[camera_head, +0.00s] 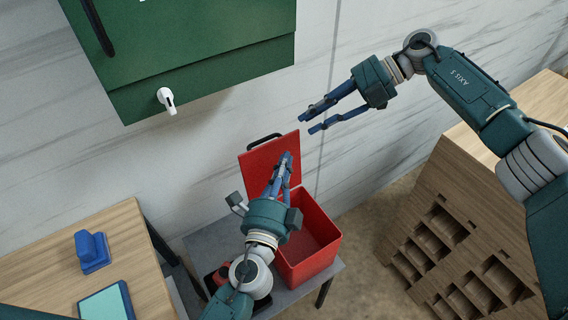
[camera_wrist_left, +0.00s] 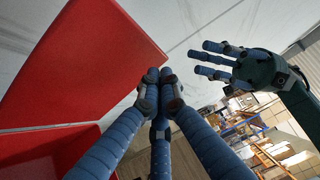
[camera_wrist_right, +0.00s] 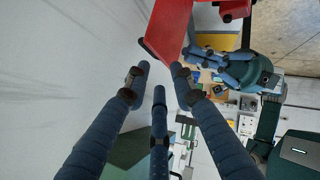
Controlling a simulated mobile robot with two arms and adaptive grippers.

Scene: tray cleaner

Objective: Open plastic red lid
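The red lid (camera_head: 257,160) stands raised at the back of the red box (camera_head: 325,237), leaning toward the wall, with a black handle (camera_head: 264,138) on its upper edge. The box is open and its visible inside looks empty. My left gripper (camera_head: 287,160) is in front of the lid with its blue fingers together and nothing seen between them. The lid also fills the upper left of the left wrist view (camera_wrist_left: 80,60). My right gripper (camera_head: 306,123) is open and empty, up and to the right of the lid. In the right wrist view the lid (camera_wrist_right: 168,28) is near its fingertips.
The box stands on a small grey table (camera_head: 208,240). A wooden table (camera_head: 120,225) with a blue object (camera_head: 92,251) and a teal tablet-like item (camera_head: 105,303) is at left. A green cabinet (camera_head: 200,50) hangs above. A wooden shelf unit (camera_head: 400,235) stands at right.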

